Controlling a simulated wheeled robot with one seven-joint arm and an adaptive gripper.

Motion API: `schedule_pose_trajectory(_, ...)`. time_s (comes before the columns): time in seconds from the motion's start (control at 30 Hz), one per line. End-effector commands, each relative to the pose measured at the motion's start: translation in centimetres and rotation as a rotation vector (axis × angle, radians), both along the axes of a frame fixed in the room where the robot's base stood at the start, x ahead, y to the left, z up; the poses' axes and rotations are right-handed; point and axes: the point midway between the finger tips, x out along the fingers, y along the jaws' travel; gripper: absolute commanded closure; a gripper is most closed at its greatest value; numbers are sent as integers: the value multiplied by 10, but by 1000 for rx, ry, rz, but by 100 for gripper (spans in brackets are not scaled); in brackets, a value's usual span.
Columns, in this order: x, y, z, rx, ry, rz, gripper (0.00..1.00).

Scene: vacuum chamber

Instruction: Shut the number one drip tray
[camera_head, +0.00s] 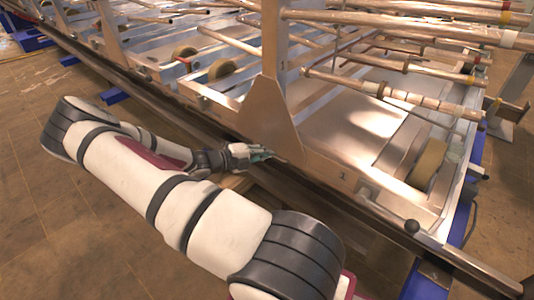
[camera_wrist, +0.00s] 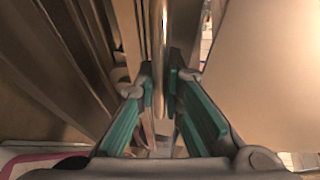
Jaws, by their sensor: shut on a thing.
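My gripper (camera_head: 262,155) is beside the long dark rail, below the triangular metal upright. In the wrist view its green-padded fingers (camera_wrist: 160,88) are closed around a thin rounded metal bar (camera_wrist: 159,35), which looks like a handle. Tan flat panels stand on both sides of the bar there. A small tan surface (camera_head: 237,183) shows just below my gripper in the head view, partly hidden by my arm; I cannot tell whether it is the drip tray.
Copper-coloured tubes (camera_head: 400,30) and rollers lie above. Open brown floor (camera_head: 60,220) lies at left.

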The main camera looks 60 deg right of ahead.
Motion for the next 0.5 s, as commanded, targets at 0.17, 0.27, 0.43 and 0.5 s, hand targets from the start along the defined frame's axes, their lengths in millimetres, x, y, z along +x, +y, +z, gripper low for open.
schedule_pose_trajectory(0.17,0,-4,1,-2,-3,1,70)
schedule_pose_trajectory(0.27,0,-3,1,-1,-2,1,70)
schedule_pose_trajectory(0.43,0,-2,1,-2,-1,1,70)
schedule_pose_trajectory(0.5,1,1,1,-1,0,1,70)
